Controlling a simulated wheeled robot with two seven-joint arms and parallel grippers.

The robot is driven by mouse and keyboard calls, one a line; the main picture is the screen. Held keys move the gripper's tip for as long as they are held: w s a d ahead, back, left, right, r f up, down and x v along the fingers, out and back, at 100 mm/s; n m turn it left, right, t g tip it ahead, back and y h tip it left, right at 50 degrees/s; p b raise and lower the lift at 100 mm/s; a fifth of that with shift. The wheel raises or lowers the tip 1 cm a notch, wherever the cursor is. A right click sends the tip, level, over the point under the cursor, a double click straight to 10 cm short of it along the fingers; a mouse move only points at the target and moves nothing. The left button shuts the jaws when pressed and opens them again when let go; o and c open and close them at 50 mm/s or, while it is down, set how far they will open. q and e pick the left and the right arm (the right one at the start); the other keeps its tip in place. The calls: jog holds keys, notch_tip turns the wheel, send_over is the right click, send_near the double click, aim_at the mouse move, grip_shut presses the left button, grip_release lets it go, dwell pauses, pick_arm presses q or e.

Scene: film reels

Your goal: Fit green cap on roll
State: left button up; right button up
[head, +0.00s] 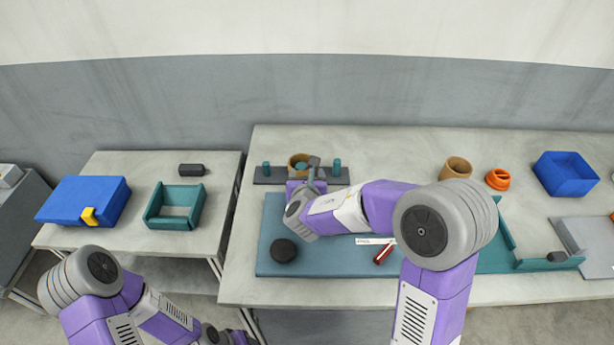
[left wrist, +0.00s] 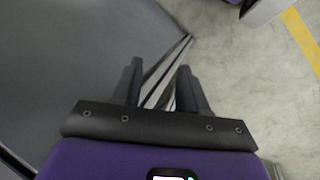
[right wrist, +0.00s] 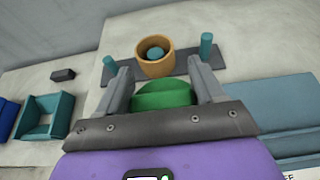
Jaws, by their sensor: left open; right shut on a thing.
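The roll (head: 299,160) is a tan hollow cylinder. It stands upright on a dark rack between two teal pegs, and in the right wrist view the roll (right wrist: 143,66) has a teal peg top inside its opening. The green cap (right wrist: 162,96) is between the fingers of my right gripper (right wrist: 153,72), which is shut on it. The cap is on the near side of the roll and appears apart from it. In the head view my right gripper (head: 314,172) hides the cap. My left gripper (left wrist: 160,72) is open and empty, low over the floor.
The rack (right wrist: 190,72) sits behind a teal mat (head: 330,262) with a black disc (head: 284,250) and a red item (head: 383,254). Right are a tan ring (head: 456,168), an orange ring (head: 498,179) and a blue bin (head: 565,174). A side table holds a teal tray (head: 151,217).

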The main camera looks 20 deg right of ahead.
dwell(0.8)
jog(key=shift+f+b, duration=0.55)
jog(key=shift+b, duration=0.3)
jog(key=o, duration=0.8)
jog(key=shift+c, duration=0.2)
jog(key=shift+p+v, duration=0.4)
jog(key=shift+v, duration=2.3)
jog(key=shift+p+v, duration=0.6)
jog(key=shift+v, duration=2.3)
